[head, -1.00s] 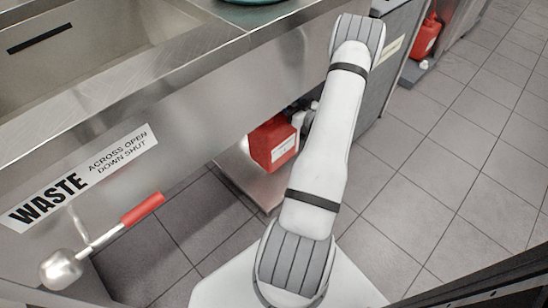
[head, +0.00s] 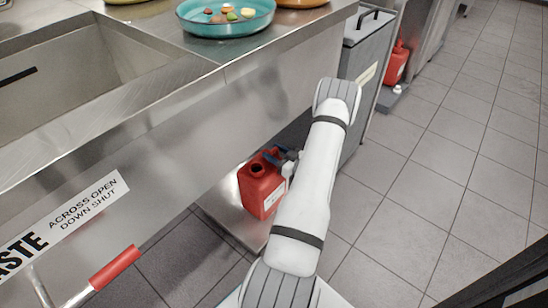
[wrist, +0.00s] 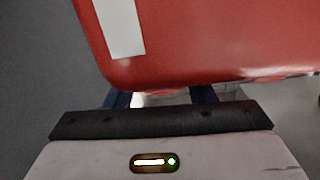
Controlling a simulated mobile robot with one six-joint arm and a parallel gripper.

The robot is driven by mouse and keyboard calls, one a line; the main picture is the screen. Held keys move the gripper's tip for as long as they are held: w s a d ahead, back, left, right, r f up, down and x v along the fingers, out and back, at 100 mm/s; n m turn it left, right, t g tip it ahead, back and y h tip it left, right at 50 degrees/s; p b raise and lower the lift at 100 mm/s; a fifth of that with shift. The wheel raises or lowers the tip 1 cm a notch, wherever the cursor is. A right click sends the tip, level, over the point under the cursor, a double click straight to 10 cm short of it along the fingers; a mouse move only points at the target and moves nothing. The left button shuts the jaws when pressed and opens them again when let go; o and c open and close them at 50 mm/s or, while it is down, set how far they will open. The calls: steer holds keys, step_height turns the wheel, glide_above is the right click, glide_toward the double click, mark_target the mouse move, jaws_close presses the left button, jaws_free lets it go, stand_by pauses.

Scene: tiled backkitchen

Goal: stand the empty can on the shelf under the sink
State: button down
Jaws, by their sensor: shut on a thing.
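The red can (head: 262,190) with a white label is under the sink counter in the head view, upright or nearly so, its dark open mouth showing on top. My gripper (head: 277,158), with blue fingers, is shut on its upper part from the right. The metal shelf (head: 228,209) under the sink shows below and left of the can. I cannot tell whether the can's base touches it. In the wrist view the can (wrist: 200,45) fills the top, and its far side is hidden. My arm covers part of the space right of the can.
The sink counter's front (head: 190,125) overhangs the can. A waste lever with a red handle (head: 115,268) sticks out at lower left. A grey bin (head: 368,45) stands right of the counter. Another red can (head: 397,63) stands farther back. The tiled floor at right is clear.

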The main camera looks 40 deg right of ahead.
steer(key=c, duration=0.6)
jaws_free()
steer(key=shift+f, duration=0.1)
steer(key=shift+c, duration=0.2)
steer(key=s+d+p, duration=0.1)
steer(key=s+p, duration=0.2)
steer(key=s, duration=0.9)
